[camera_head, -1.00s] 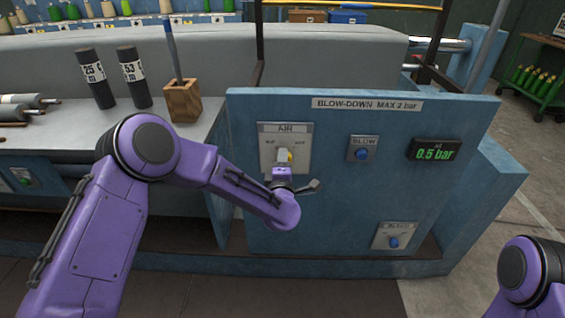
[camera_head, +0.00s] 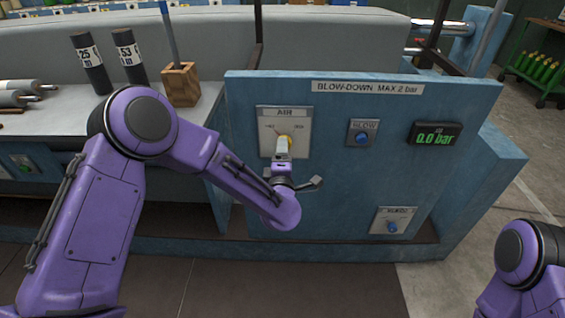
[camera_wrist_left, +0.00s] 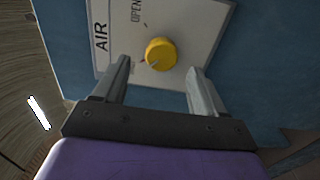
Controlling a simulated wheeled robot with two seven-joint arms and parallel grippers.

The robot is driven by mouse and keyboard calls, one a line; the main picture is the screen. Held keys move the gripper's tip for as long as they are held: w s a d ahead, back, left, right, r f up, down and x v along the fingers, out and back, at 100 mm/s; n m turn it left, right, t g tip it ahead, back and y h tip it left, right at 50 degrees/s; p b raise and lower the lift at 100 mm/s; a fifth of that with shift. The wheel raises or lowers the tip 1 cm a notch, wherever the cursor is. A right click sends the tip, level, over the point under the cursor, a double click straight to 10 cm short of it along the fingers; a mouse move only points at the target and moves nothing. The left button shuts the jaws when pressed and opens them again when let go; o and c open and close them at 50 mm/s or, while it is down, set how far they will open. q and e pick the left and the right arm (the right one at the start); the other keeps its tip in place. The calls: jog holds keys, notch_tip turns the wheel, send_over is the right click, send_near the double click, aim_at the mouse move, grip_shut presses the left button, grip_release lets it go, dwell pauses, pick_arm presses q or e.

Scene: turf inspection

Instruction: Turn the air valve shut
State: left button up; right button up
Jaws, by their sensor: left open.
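The air valve is a yellow round knob (camera_wrist_left: 161,54) on a pale plate (camera_head: 268,123) marked AIR, on the blue panel. In the head view the knob (camera_head: 285,139) is partly hidden by my left gripper (camera_head: 284,147). In the left wrist view my left gripper (camera_wrist_left: 158,80) is open, with its two fingers apart on either side of and just short of the knob, not touching it. The word OPEN shows on the plate; the other marking is hidden or too small to read. The pressure display (camera_head: 435,134) reads 0.0 bar. My right gripper is out of view.
The blue panel (camera_head: 330,200) also carries a BLOW button (camera_head: 362,138) and a lower knob (camera_head: 392,227) on a small plate at the lower right. Two dark cylinders and a wooden block (camera_head: 181,84) stand on the bench at the left.

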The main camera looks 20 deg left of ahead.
pick_arm(q)
jog(key=v, duration=0.6)
jog(key=s+a+f+m+g+h+p, duration=0.35)
jog(key=s+f+m+g, duration=0.35)
jog(key=s+f+m, duration=0.7)
jog(key=s+a+f+g+p, duration=0.1)
jog(key=s+a+f+g, duration=0.1)
jog(key=s, duration=0.5)
jog(key=s+a+f+g+y+p, duration=0.1)
jog(key=s+a+f+g, duration=0.1)
jog(key=s, duration=0.5)
jog(key=s+a+f+g+y+p, duration=0.1)
jog(key=s+a+f+g+p, duration=0.1)
jog(key=s+a, duration=0.4)
notch_tip(320, 180, down, 2)
jog(key=shift+s+f+m+g, duration=0.1)
jog(key=shift+s+m+g, duration=0.2)
jog(key=shift+s+g, duration=0.35)
